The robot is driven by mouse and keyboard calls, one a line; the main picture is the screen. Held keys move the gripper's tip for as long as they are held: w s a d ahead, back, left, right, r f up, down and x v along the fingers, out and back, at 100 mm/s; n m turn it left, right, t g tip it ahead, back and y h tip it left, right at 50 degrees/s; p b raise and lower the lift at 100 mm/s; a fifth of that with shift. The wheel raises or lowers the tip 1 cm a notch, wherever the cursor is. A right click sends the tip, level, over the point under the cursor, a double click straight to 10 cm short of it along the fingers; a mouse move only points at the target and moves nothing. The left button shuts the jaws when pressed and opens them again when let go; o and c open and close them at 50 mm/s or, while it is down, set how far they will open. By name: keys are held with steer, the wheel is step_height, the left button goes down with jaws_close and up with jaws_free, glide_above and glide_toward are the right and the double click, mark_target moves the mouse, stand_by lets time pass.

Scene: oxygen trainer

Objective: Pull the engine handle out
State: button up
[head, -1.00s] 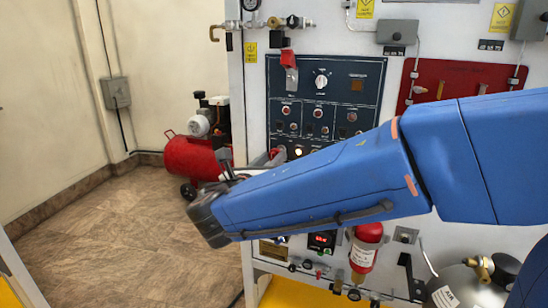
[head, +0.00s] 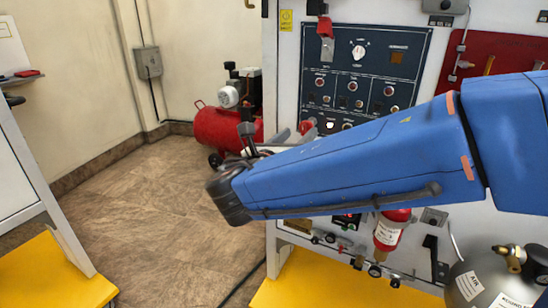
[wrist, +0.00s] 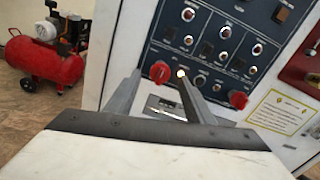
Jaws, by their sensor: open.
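In the wrist view, a red knob-like handle (wrist: 160,72) sticks out at the lower left of the dark control panel (wrist: 202,42). A second red knob (wrist: 238,99) is lower right. No readable label shows which is the engine handle. My gripper (wrist: 158,78) is open, its two grey fingers pointing at the panel. The left red knob appears between the fingertips, seemingly beyond them; contact cannot be told. In the head view, a red knob (head: 306,127) shows at the panel's lower left edge, just right of my gripper (head: 264,132). My blue arm hides the area below.
A red compressor (head: 222,128) stands on the floor at the left. A red extinguisher-like bottle (head: 390,234) and a grey cylinder (head: 480,282) are below my arm. Yellow platforms (head: 60,275) lie low. The floor between is clear.

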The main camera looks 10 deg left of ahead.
steer(key=v, duration=1.4)
steer(key=shift+s, duration=0.2)
steer(key=w+d+f+m+g+h, duration=0.1)
steer(key=d+f+m+g, duration=0.25)
steer(key=d, duration=0.45)
steer(key=w+d+f+m+g, duration=0.1)
steer(key=d+f+m+g, duration=0.2)
steer(key=d, duration=0.6)
steer(key=w+d+f+m+g+h, duration=0.1)
steer(key=d+f+m+g, duration=0.15)
steer(key=d+m, duration=0.4)
steer(key=s+d+f+m+g+y, duration=0.1)
steer(key=s+d+f+m+y, duration=0.3)
steer(key=m, duration=0.6)
steer(key=s+d+f+m+g+y, duration=0.2)
steer(key=s+d+f+m+y, duration=0.2)
steer(key=s+d+m, duration=0.5)
steer(key=f+m, duration=0.1)
steer(key=m, duration=0.1)
steer(key=shift+s+d+m, duration=0.15)
steer(key=shift+d+m, duration=0.05)
steer(key=shift+m, duration=0.1)
steer(key=shift+f, duration=0.1)
